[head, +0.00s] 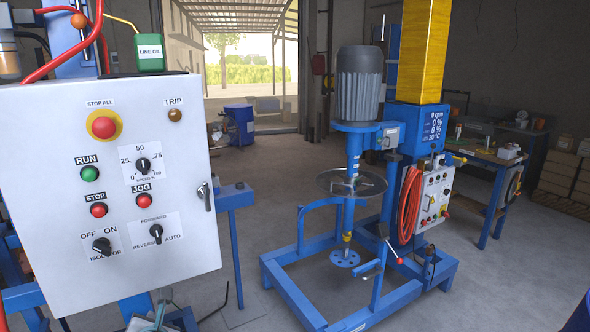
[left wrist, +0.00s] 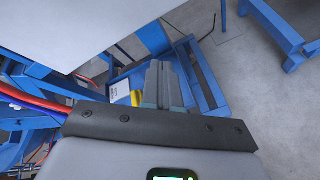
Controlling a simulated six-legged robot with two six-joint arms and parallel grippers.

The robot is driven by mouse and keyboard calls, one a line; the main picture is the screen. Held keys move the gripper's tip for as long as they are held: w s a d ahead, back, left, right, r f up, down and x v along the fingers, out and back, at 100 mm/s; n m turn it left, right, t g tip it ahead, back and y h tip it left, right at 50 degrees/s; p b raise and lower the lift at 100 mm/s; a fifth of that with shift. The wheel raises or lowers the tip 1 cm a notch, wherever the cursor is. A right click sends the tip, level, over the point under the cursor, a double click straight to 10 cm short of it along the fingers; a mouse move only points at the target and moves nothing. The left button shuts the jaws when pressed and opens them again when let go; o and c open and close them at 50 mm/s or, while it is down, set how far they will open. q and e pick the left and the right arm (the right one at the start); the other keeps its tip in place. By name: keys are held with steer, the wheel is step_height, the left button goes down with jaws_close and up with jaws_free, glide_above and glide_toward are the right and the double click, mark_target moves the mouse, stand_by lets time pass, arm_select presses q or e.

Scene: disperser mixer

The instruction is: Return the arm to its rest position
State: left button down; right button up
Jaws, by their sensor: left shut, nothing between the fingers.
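My left gripper (head: 158,318) shows only in small part at the bottom edge of the head view, just below the white control panel (head: 60,210). In the left wrist view the two grey fingers of my left gripper (left wrist: 159,68) lie together, shut and empty. They point toward blue frame bars and a grey floor. My right gripper is in neither view.
The panel carries buttons, a speed dial and switches, and fills the left of the head view. The blue mixer (head: 357,130) stands right of centre on a floor frame. A workbench (head: 490,155) is behind it. Grey floor lies between panel and mixer.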

arm_select(q)
steer(key=s+d+f+m+g+h, duration=0.2)
steer(key=s+d+f+m, duration=0.15)
steer(key=f, duration=0.55)
steer(key=s+d+f+m+g+h, duration=0.1)
steer(key=s+d+f+m+h, duration=0.1)
steer(key=s+f+m, duration=0.45)
steer(key=s+d+f+m+g+h, duration=0.2)
steer(key=d+f+m, duration=0.1)
steer(key=f, duration=0.7)
steer(key=s+d+f+m+g+h, duration=0.2)
steer(key=s+d+m, duration=0.3)
steer(key=s+m, duration=0.3)
steer(key=s+d+f+m+g+h, duration=0.2)
steer(key=s+d+f+m+g, duration=0.1)
steer(key=s+m, duration=0.5)
steer(key=d+f+m, duration=0.1)
steer(key=d+m, duration=0.1)
steer(key=m, duration=0.1)
steer(key=shift+s+g, duration=0.4)
steer(key=shift+d+r, duration=0.1)
